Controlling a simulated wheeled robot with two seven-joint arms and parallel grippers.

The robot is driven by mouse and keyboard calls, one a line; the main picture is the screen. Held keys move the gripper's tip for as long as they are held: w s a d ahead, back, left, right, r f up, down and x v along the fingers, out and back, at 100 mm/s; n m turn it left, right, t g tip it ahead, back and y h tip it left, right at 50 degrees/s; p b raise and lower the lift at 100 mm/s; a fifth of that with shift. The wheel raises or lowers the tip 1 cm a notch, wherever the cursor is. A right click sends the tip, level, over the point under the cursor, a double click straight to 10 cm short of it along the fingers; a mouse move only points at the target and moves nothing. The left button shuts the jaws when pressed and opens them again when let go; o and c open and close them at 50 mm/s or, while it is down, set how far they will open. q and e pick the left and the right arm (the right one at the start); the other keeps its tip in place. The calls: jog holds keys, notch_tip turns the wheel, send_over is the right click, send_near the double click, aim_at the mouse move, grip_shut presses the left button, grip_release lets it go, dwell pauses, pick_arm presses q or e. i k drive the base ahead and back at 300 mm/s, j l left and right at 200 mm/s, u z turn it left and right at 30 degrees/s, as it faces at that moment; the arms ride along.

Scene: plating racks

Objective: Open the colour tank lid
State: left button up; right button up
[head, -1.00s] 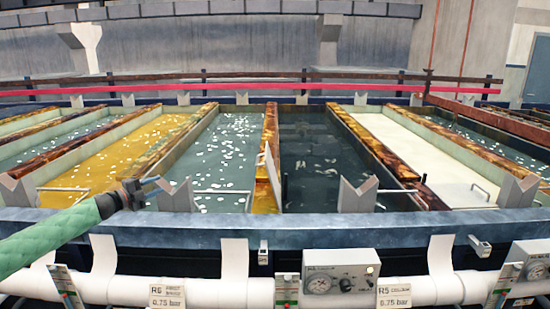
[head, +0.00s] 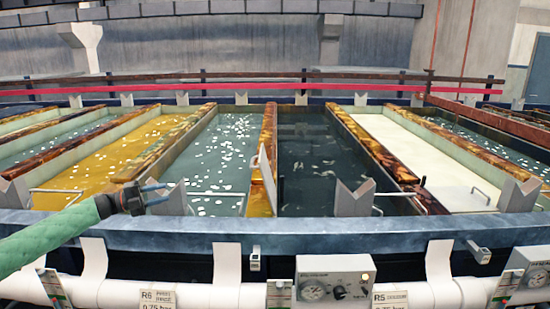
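A pale cream, flat surface (head: 420,150) fills one long tank bay right of centre, with a metal bar handle (head: 481,194) at its front end; I cannot tell for sure whether it is the colour tank lid. My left gripper (head: 163,192) is at the front edge of the tanks, left of centre, by a grey V-shaped rest. Its two fingers point right, apart, with nothing seen between them. It is well left of the cream surface and does not touch it. My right gripper is not in view.
Other bays hold yellow (head: 100,165), grey-green (head: 215,150) and dark (head: 315,160) liquid, between brown-stained walls. A blue-grey front rail (head: 300,237) runs across, with a white pipe below it. A gauge box (head: 335,282) sits in front. Grey V-shaped rests (head: 355,198) stand along the rail.

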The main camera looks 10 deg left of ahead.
aim_at(263, 164)
jog(key=i+l, duration=1.1)
jog(key=i, duration=0.05)
